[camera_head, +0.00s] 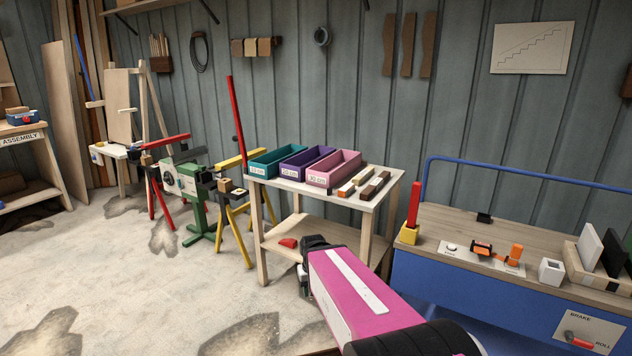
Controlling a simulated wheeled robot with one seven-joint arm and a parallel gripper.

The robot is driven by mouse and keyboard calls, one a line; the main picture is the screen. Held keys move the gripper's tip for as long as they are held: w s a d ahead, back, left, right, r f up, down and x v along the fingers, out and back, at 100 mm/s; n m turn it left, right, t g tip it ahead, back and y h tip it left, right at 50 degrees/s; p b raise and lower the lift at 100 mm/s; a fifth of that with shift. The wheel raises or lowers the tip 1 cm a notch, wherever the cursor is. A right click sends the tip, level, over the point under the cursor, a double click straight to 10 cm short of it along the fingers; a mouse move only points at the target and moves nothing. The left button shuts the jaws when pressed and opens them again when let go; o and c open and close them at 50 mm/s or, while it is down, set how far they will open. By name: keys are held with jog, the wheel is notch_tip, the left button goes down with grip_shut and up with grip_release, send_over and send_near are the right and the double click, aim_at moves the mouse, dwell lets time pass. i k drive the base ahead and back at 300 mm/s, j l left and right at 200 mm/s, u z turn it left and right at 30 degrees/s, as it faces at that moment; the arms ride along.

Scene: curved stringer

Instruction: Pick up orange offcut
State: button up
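Teal (277,161), purple (306,162) and pink bins (334,169) fill the table's left side. A red piece (288,243) lies on its lower shelf. Yellow trestle legs (237,238) stand left.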

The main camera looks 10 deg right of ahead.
aim_at(345, 191)
jog(key=z, duration=0.8)
jog(key=j+z, duration=0.35)
jog(key=z, duration=0.15)
jog(key=j+z, duration=0.75)
jog(key=z, duration=0.2)
jog(key=k+j+z, duration=0.1)
jog(key=j+z, duration=0.35)
jog(key=l, duration=0.1)
